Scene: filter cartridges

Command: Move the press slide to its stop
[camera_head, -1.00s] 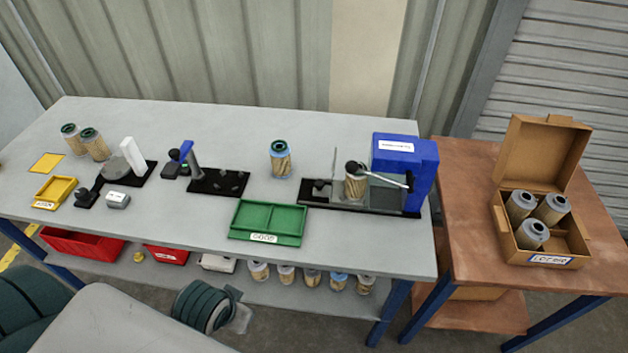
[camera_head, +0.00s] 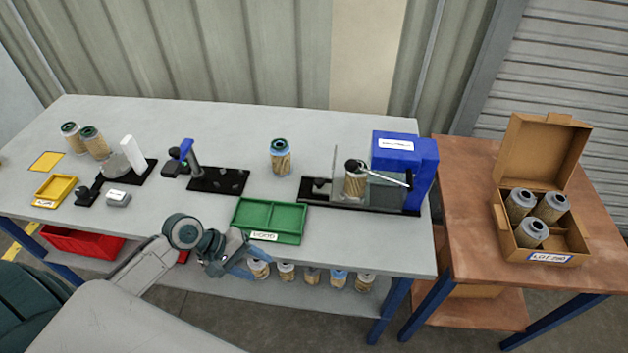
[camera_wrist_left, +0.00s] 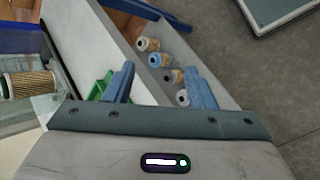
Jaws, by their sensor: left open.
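The press (camera_head: 405,165) has a blue body at the right end of the workbench, on a black base. Its slide (camera_head: 380,197) is a grey carriage with a clear guard, and a tan pleated cartridge (camera_head: 355,184) stands on it. A black-knobbed lever crosses in front of the press body. The cartridge also shows at the left edge of the left wrist view (camera_wrist_left: 30,84). My left gripper (camera_head: 252,268) is at the bench's front edge, below the green tray and away from the press. Its blue fingers (camera_wrist_left: 160,84) are apart with nothing between them. My right gripper is not seen.
The green tray (camera_head: 268,237) lies between my left gripper and the press. A blue-banded cartridge (camera_head: 280,157) stands behind it. Several cartridges (camera_head: 312,274) stand on the lower shelf. An open cardboard box (camera_head: 568,246) with cartridges is on the brown side table.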

